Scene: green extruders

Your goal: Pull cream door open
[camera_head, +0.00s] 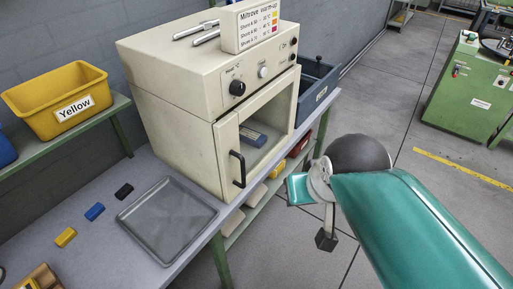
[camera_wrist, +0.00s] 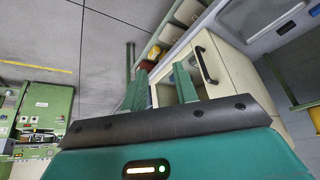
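The cream oven (camera_head: 175,110) stands on the bench with its cream door (camera_head: 222,145) facing right. The door looks shut in its frame. Through its window a blue object (camera_head: 252,136) shows inside. A black bar handle (camera_head: 238,169) is on the door's left side. It also shows in the wrist view as the black handle (camera_wrist: 205,66), just right of my fingers. My gripper (camera_wrist: 160,70) is open, its two green fingers apart with nothing between them. In the head view it is in front of the oven, right of the handle and apart from it, partly hidden by my arm.
A grey tray (camera_head: 168,218) and small yellow, blue and black blocks lie on the bench, left of the oven. A yellow bin (camera_head: 60,100) is on a shelf at left. A lower shelf (camera_head: 255,200) holds boxes. The floor at right is clear up to a green machine (camera_head: 470,95).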

